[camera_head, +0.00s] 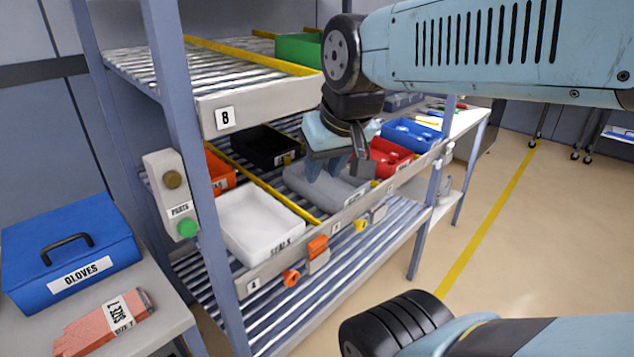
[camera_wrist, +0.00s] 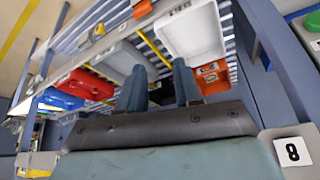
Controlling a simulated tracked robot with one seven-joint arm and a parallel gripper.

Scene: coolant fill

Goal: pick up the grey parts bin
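The grey parts bin (camera_head: 330,188) sits on the middle roller shelf of the rack, between a white bin and a red bin. Its front carries a label. My gripper (camera_head: 325,168) is over it in the head view and hides part of its back and inside. In the wrist view my gripper (camera_wrist: 161,78) has its two fingers apart with nothing between them. There the grey bin (camera_wrist: 113,61) lies just left of the fingers, partly behind one of them. I cannot tell whether a finger touches the bin.
The white bin (camera_head: 258,222) labelled SEALS is left of the grey one, the red bin (camera_head: 388,157) right. A black bin (camera_head: 265,146) sits behind. The upper shelf edge marked 8 (camera_head: 262,99) is close to my gripper. Yellow dividers separate the lanes.

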